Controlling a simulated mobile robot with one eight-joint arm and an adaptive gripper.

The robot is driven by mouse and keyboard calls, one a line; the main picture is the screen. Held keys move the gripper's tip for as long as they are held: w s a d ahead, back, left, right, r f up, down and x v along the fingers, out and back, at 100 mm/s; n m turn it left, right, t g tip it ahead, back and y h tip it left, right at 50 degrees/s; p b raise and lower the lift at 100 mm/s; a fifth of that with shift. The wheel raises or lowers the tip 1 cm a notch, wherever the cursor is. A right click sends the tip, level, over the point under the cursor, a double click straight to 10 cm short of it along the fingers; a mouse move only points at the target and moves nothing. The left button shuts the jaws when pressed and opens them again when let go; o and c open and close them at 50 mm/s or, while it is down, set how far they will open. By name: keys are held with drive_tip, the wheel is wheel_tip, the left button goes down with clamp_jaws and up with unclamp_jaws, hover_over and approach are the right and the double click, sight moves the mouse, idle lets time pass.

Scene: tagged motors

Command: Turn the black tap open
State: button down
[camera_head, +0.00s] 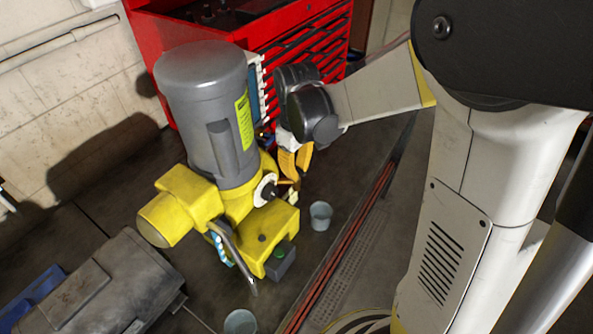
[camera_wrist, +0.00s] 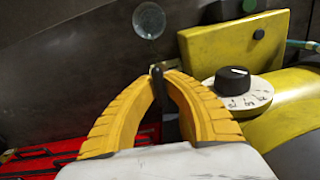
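The black tap (camera_wrist: 157,73) is a slim dark lever on a small brass-coloured fitting beside the yellow pump body in the wrist view. My gripper (camera_wrist: 160,79) has its two yellow fingers curved in around the lever, with the tips against or very near both its sides. In the head view my gripper (camera_head: 294,172) reaches down on the right side of the grey and yellow motor (camera_head: 205,110). There the fingers and motor hide most of the tap, and its lever cannot be made out.
A black knob on a white dial (camera_wrist: 233,80) sits right of the fingers. A grey cup (camera_head: 320,216) and another cup (camera_head: 240,322) stand on the dark surface. A bent metal pipe (camera_head: 235,257) is in front. A red tool chest (camera_head: 300,50) stands behind.

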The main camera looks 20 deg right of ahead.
drive_tip(key=shift+n, duration=0.4)
drive_tip(key=c, duration=1.4)
unclamp_jaws()
drive_tip(key=shift+c, duration=0.2)
wheel_tip(320, 180, up, 12)
drive_tip(key=shift+s, duration=0.1)
drive_tip(key=m+t+b, duration=0.3)
drive_tip(key=t+b, duration=0.1)
drive_tip(key=b, duration=0.1)
approach(297, 168)
drive_tip(key=s+f, duration=0.2)
drive_tip(key=s, duration=0.2)
drive_tip(key=s+f+m+t+b, duration=0.3)
drive_tip(key=s+f+m, duration=0.1)
drive_tip(key=s+f, duration=0.1)
drive_tip(key=shift+f, duration=0.3)
